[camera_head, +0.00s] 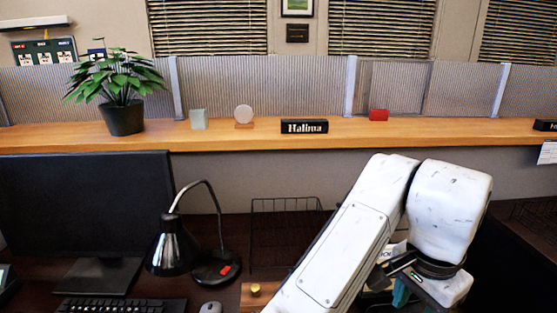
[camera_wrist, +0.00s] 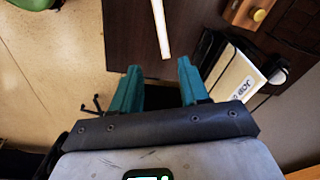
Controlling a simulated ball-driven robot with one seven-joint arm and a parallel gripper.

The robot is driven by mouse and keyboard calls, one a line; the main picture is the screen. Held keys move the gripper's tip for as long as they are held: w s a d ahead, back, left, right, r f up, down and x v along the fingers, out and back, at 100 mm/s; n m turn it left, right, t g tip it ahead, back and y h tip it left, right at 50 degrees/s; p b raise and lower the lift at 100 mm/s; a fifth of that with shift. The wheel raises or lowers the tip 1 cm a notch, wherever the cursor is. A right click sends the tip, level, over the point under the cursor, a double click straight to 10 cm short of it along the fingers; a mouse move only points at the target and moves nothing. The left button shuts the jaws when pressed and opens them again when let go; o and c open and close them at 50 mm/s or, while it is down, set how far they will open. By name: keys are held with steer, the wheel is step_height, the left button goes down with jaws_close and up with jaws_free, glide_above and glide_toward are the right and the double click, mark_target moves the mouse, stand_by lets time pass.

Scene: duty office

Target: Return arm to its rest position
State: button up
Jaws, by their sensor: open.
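My arm rises from the bottom of the head view and bends over at the right, in front of the desk (camera_head: 232,297). My gripper (camera_wrist: 159,68) shows two teal fingers in the wrist view, spread apart with nothing between them. In the head view only a little teal of my gripper (camera_head: 400,294) shows, below the white wrist at the lower right. The fingers point down past a dark brown desk surface or panel, with pale floor (camera_wrist: 45,75) to the left.
A desk lamp (camera_head: 172,247), monitor (camera_head: 85,205), keyboard (camera_head: 120,306) and wire tray (camera_head: 285,238) stand left of my arm. A white binder or box (camera_wrist: 240,80) lies close right of my fingers.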

steer(key=s+d+f+n+t+h+p, duration=0.1)
steer(key=s+d+f+n+h, duration=0.15)
steer(key=d, duration=0.55)
steer(key=s+d+f+n+t+h+p, duration=0.1)
steer(key=d+f+n+t+h, duration=0.2)
steer(key=d, duration=0.4)
steer(key=s+f+n, duration=0.1)
steer(key=s+f, duration=0.1)
steer(key=f, duration=0.1)
steer(key=s+a+f+n+g+y+p, duration=0.1)
steer(key=s+f+n, duration=0.1)
steer(key=f, duration=0.2)
steer(key=s+f+n+y, duration=0.1)
steer(key=s+f, duration=0.2)
steer(key=shift+s+a+f+n+g+y, duration=0.1)
steer(key=shift+a+f+n+g+y, duration=0.15)
steer(key=shift+g, duration=0.15)
steer(key=s+a+f+n+g+y, duration=0.1)
steer(key=s+a+f, duration=0.3)
steer(key=s, duration=0.2)
steer(key=s+a+f+n+y+p, duration=0.1)
steer(key=s+a+f+n+y, duration=0.1)
steer(key=s+a+f, duration=0.2)
steer(key=shift+s+a+g+y, duration=0.2)
steer(key=shift+s+g+y, duration=0.15)
steer(key=shift+s, duration=0.75)
steer(key=shift+f, duration=0.1)
